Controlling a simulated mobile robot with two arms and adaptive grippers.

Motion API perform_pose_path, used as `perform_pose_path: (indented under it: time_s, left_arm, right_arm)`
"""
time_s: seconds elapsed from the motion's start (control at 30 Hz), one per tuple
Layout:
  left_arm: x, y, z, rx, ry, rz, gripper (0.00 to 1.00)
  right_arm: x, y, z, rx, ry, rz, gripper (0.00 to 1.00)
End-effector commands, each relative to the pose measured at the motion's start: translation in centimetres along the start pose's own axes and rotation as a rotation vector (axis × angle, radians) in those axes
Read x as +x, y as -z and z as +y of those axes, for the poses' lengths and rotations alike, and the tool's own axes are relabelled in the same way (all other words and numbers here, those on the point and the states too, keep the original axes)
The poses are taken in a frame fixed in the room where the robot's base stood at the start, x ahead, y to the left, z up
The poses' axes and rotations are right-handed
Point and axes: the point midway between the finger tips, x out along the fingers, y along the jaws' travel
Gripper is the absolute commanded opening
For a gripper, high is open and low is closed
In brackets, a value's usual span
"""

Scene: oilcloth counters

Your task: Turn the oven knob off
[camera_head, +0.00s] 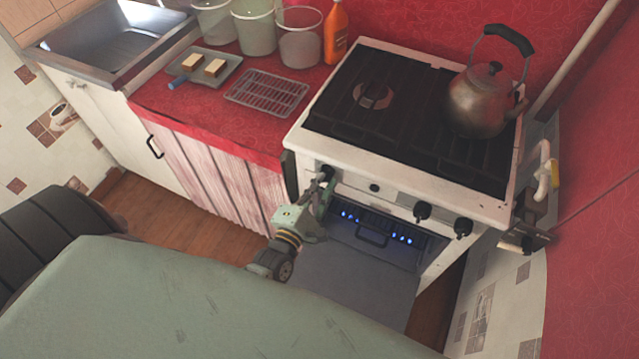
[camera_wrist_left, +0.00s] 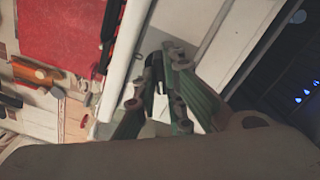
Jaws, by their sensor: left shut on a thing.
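The white stove (camera_head: 400,195) has a row of black knobs along its front panel. The leftmost one, the oven knob (camera_head: 327,172), is at my left gripper (camera_head: 319,188), which reaches up to it from below. The gripper is shut on this knob, and its fingers partly hide it. In the left wrist view, the green fingers (camera_wrist_left: 166,88) close around the dark knob (camera_wrist_left: 154,75) against the white panel. The knob's exact angle cannot be read. Blue flames (camera_head: 400,238) show in the oven below; they also show in the left wrist view (camera_wrist_left: 302,96). My right gripper is not in view.
A metal kettle (camera_head: 477,103) stands on the right of the black hob. Other knobs (camera_head: 422,211) sit further right on the panel. A grey panel (camera_head: 360,270) extends below the oven opening. The red counter (camera_head: 190,118) holds a rack (camera_head: 267,93), jars and a bottle (camera_head: 336,35).

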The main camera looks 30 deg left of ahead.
Motion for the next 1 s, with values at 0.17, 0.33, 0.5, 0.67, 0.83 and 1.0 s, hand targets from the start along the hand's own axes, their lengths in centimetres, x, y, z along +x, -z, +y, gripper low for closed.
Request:
perform_pose_path:
  time_s: [0.17, 0.33, 0.5, 0.67, 0.83, 1.0]
  left_arm:
    - [-0.03, -0.01, -0.04, 0.000, 0.001, 0.000, 0.00]
    - [-0.04, -0.01, -0.04, 0.005, 0.001, 0.000, 0.00]
    - [-0.04, -0.02, -0.04, 0.043, 0.001, 0.000, 0.00]
    - [-0.04, -0.02, -0.04, 0.126, 0.002, 0.000, 0.00]
    - [-0.05, 0.00, -0.03, 0.261, 0.002, 0.001, 0.00]
    - [-0.05, -0.03, -0.01, 0.423, 0.002, 0.001, 0.00]
  right_arm:
    - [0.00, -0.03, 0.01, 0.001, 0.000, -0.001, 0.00]
    - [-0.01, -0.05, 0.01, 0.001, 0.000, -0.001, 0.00]
    - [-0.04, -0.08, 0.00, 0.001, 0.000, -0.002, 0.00]
    - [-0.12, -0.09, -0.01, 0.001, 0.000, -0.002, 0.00]
    - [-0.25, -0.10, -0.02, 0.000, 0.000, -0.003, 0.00]
    - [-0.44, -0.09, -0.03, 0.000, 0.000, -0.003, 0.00]
